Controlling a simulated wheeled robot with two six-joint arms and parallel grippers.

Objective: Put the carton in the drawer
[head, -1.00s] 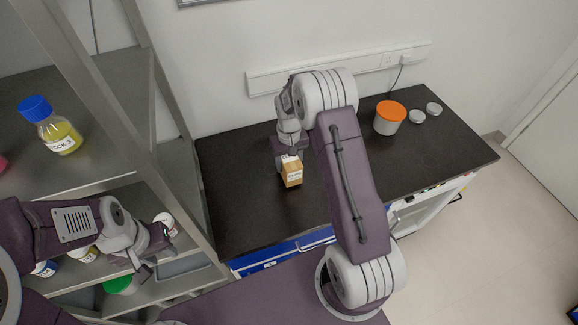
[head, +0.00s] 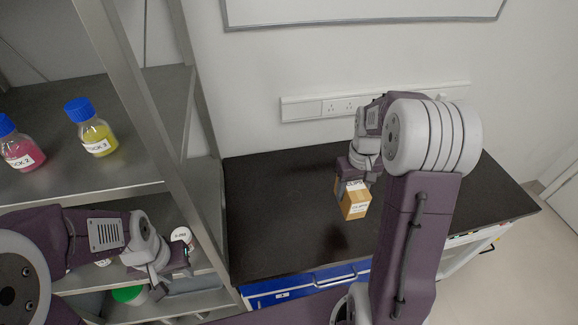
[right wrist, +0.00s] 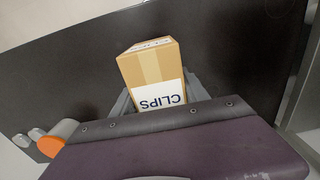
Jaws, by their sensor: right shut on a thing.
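The carton (head: 356,211) is a small brown box with a white CLIPS label. My right gripper (head: 353,184) is shut on it from above, over the dark bench top. In the right wrist view the carton (right wrist: 148,72) sits between the fingers, its label upside down. Any gap between carton and bench is hard to judge. The blue drawer (head: 300,289), with a long handle, is under the bench's front edge and looks closed; my right arm covers its right end. My left gripper (head: 172,280) is open and empty in front of the shelf.
The metal shelf at left holds a yellow bottle (head: 92,128) and a pink bottle (head: 20,147), both blue-capped; lower are a white-lidded jar (head: 181,236) and a green lid (head: 128,294). An orange-lidded tub (right wrist: 57,140) shows in the wrist view. The bench's left part is clear.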

